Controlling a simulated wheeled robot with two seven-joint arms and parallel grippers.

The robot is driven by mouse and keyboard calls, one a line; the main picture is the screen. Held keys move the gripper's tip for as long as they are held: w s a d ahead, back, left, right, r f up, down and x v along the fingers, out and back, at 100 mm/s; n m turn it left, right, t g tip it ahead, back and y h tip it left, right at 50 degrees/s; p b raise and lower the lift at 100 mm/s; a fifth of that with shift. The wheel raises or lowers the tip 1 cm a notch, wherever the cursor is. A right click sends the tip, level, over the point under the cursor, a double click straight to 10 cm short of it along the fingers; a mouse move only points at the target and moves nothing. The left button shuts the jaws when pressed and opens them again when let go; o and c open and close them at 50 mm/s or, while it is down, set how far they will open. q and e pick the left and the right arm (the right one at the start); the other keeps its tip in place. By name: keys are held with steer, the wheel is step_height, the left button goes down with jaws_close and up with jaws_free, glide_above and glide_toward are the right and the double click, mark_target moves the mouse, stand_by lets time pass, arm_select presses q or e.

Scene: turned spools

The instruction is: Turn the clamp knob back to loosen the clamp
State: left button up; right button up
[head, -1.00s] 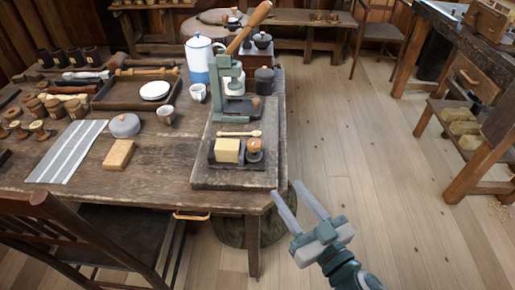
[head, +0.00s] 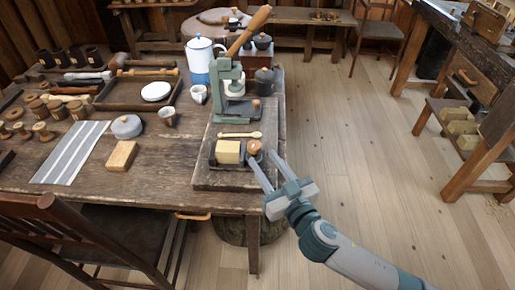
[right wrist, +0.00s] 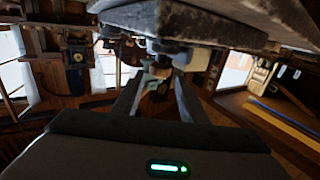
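The clamp (head: 241,164) sits on the dark wooden board at the front right of the table. A pale block (head: 228,152) is in it, with the round orange-brown clamp knob (head: 254,147) at its right end. My right gripper (head: 261,156) is open, its two fingers pointing at the knob from the front right. One fingertip overlaps the clamp beside the knob; I cannot tell whether it touches. My left gripper is not in view.
A green lever press (head: 229,88) with a long wooden handle stands behind the clamp. A wooden spoon (head: 240,135) lies between them. The floor right of the table is clear.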

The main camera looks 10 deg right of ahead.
mark_target(258, 151)
steer(key=x, duration=0.3)
steer(key=shift+w+a, duration=0.1)
steer(key=shift+w, duration=0.3)
steer(key=shift+w+a, duration=0.15)
steer(key=shift+w, duration=0.15)
steer(key=shift+w+a+p, duration=0.1)
steer(key=shift+w+p, duration=0.2)
steer(key=shift+w, duration=0.05)
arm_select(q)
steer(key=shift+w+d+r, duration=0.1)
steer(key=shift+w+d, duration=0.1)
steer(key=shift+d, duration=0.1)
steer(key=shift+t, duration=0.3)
arm_select(e)
steer(key=c, duration=0.7)
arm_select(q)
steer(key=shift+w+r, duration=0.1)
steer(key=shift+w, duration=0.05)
arm_select(e)
steer(key=shift+c, duration=0.2)
